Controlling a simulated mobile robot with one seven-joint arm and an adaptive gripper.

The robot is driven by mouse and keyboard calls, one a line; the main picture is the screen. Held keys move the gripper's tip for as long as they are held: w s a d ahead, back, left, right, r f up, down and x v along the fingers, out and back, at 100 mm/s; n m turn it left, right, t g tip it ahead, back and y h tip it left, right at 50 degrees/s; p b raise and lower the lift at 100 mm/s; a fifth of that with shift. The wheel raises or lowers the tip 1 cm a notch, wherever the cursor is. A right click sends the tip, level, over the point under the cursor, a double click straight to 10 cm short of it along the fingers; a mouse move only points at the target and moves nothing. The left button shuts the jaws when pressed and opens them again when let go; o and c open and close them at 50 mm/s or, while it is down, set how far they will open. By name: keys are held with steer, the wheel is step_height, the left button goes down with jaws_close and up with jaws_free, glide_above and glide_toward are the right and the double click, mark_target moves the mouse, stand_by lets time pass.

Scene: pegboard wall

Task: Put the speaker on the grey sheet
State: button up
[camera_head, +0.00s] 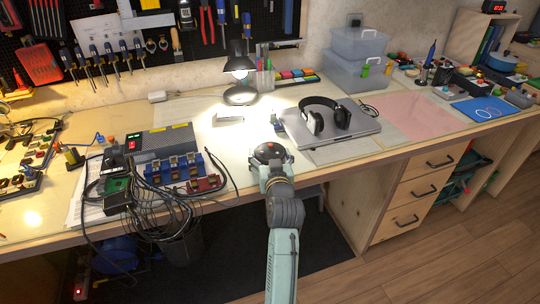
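My gripper (270,153) is over the front part of the workbench, seen from behind at the end of my pale green arm. A dark round part with a red dot hides its fingers, so I cannot tell whether it is open or holds anything. I cannot identify the speaker with certainty. A small dark item (277,126) stands just beyond my gripper, and a small flat box (229,119) lies under the lamp; both are too small to name. A pale greyish sheet (330,154) lies partly under the laptop (352,132), right of my gripper; it may be the grey sheet.
Headphones (325,116) rest on the laptop. A lit desk lamp (239,75) stands behind my gripper. Circuit boards and tangled cables (165,185) crowd the left. A pink sheet (420,115) at right is mostly clear. Clear plastic boxes (358,62) stand at the back.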

steer(key=o, duration=0.4)
steer(key=shift+o, duration=0.2)
steer(key=shift+r, duration=0.2)
steer(key=b+v, duration=0.2)
steer(key=v, duration=1)
steer(key=shift+f, duration=0.2)
steer(key=shift+s, duration=0.1)
